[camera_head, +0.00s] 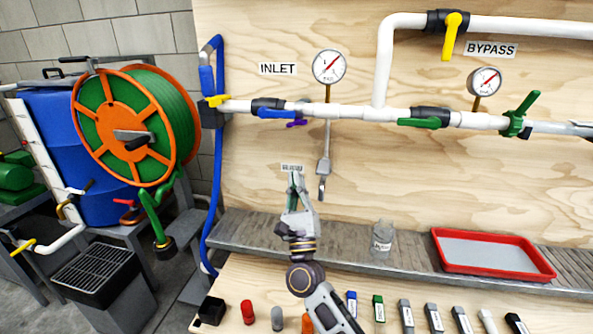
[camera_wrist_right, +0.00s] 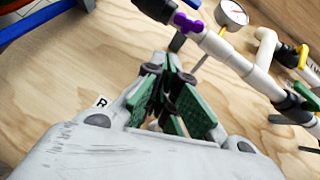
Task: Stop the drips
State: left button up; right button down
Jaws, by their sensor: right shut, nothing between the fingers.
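My right gripper (camera_head: 295,178) is shut and empty, pointing up in front of the plywood wall below the pipe. Its green-padded fingers (camera_wrist_right: 174,65) meet in the right wrist view. Above it runs a white pipe (camera_head: 348,111) with a blue-handled valve (camera_head: 278,114) by the INLET label, a small purple handle (camera_head: 297,124) and a green-handled valve (camera_head: 419,123). The purple handle also shows in the right wrist view (camera_wrist_right: 188,22), apart from the fingers. The bypass valve has a yellow handle (camera_head: 452,36) standing across its pipe. No drips can be made out. My left gripper is not in view.
A grey tool (camera_head: 324,166) hangs below the gauge (camera_head: 329,67). A clear jar (camera_head: 382,236) and red tray (camera_head: 442,256) stand on the grey shelf. Several small coloured items lie along the front bench. A hose reel (camera_head: 104,113) and blue barrel (camera_head: 58,110) are at left.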

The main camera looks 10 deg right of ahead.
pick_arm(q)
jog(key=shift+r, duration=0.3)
pick_arm(e)
jog(key=shift+v, duration=1.15)
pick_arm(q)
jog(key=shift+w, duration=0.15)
